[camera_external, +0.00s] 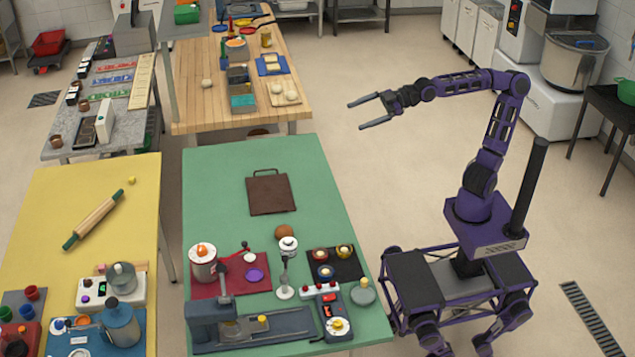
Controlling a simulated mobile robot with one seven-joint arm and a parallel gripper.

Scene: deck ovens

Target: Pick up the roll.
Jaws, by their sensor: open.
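A small round brown roll (285,232) sits on the green table (215,170). It lies just behind a white-topped stand (287,265) and in front of a dark brown board (269,195). The stand covers a little of the roll's front edge. My gripper (355,116) is open and empty. It is raised in the air to the right of the green table's far end, well away from the roll, with its fingers pointing left.
The near half of the green table is crowded with a red mat (230,286), a dark mat (345,268) and a grey machine (213,325). The table's far end is clear. A yellow table (50,205) stands left and a wooden table (195,110) behind.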

